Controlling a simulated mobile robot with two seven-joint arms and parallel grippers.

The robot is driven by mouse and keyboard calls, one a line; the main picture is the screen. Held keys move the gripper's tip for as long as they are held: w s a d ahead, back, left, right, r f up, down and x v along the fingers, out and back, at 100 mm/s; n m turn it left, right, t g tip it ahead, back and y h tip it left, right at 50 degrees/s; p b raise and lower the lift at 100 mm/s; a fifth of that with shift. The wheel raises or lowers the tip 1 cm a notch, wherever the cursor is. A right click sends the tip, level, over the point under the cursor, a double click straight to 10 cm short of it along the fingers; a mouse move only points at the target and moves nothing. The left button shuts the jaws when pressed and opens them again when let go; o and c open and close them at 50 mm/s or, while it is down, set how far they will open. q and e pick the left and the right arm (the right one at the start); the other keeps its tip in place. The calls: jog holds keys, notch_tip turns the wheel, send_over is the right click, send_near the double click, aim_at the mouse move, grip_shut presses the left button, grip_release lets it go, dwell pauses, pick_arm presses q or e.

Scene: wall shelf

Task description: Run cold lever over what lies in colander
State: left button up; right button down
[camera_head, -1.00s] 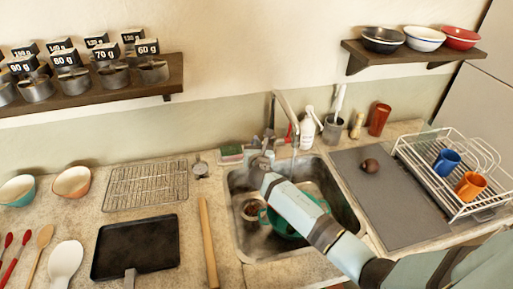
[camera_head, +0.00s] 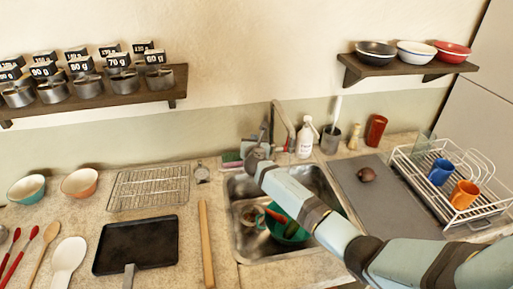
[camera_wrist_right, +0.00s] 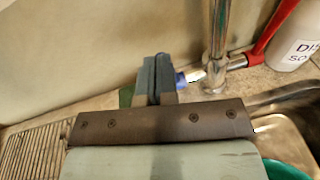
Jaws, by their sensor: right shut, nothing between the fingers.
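The teal colander (camera_head: 299,238) sits in the sink (camera_head: 248,191), partly hidden by my right arm. An orange piece (camera_head: 275,215) and a dark green piece (camera_head: 292,229) show in it. Its rim also shows in the right wrist view (camera_wrist_right: 284,171). The tap's spout pipe (camera_wrist_right: 218,45) stands behind the sink. The cold lever's blue part (camera_wrist_right: 181,79) is just right of my right gripper (camera_wrist_right: 158,68); I cannot tell whether they touch. The red lever (camera_wrist_right: 273,30) is on the pipe's far side. My right gripper is shut and empty. My left gripper is out of view.
A white soap bottle (camera_head: 305,140) stands right of the tap. A grey mat (camera_head: 385,205) with a brown round object and a white dish rack (camera_head: 440,190) lie right of the sink.

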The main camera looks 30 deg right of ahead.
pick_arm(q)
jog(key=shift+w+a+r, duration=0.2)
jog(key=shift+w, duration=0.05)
pick_arm(e)
jog(key=shift+w+d+r, duration=0.15)
jog(key=shift+w+r, duration=0.1)
jog(key=shift+w, duration=0.3)
jog(key=shift+w+d+r, duration=0.15)
jog(key=shift+w+r, duration=0.05)
jog(key=shift+w, duration=0.35)
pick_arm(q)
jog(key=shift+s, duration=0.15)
